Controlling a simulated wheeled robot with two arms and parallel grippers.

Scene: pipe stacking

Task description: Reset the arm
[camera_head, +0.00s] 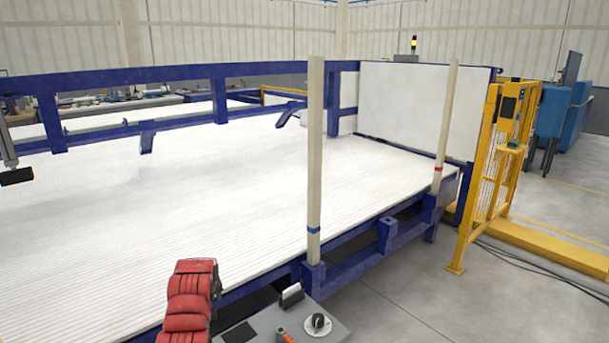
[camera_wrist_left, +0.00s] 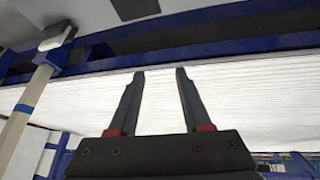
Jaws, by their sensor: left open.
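In the left wrist view my left gripper (camera_wrist_left: 160,72) is open, with two dark fingers standing apart and nothing between them. The white pipes (camera_wrist_left: 230,95) show behind the fingers; I cannot tell how close they are. In the head view the same white pipes (camera_head: 180,200) form a broad, ridged bed inside a blue frame (camera_head: 150,77). I cannot make out the left gripper for certain in the head view. My right gripper is not in view.
Two upright pale posts, one with a blue band (camera_head: 314,150) and one with a red band (camera_head: 446,120), stand along the near side. A red padded object (camera_head: 188,305) and a grey control box (camera_head: 300,325) are at the front. A yellow fence (camera_head: 497,150) stands right.

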